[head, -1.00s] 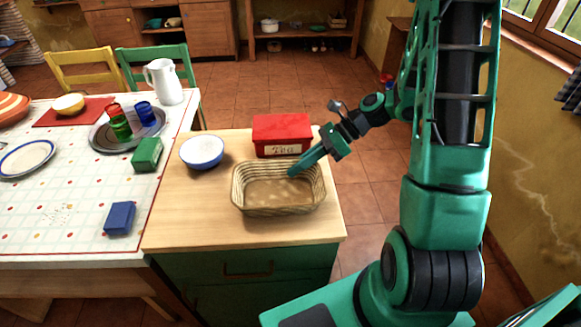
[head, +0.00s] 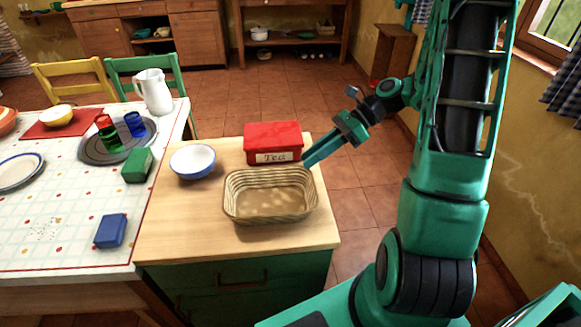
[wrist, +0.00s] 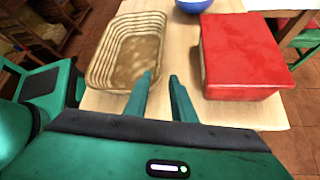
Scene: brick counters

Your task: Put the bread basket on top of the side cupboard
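The bread basket (head: 270,215), an empty woven rectangular basket, stands upright on the light wooden top of the green side cupboard (head: 185,232). It also shows at the upper left of the wrist view (wrist: 97,62). My gripper (head: 308,163) is at the basket's far right corner in the head view, beside the red tea tin. In the wrist view the two fingers of my gripper (wrist: 160,82) are apart with nothing between them. They point at the gap between basket and tin, and the left finger is close to the basket's rim.
The red tea tin (head: 272,136) stands behind the basket, and a blue and white bowl (head: 192,160) stands to its left. The dining table (head: 60,205) with dishes, a green block and a blue block is on the left. The cupboard top's front left is clear.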

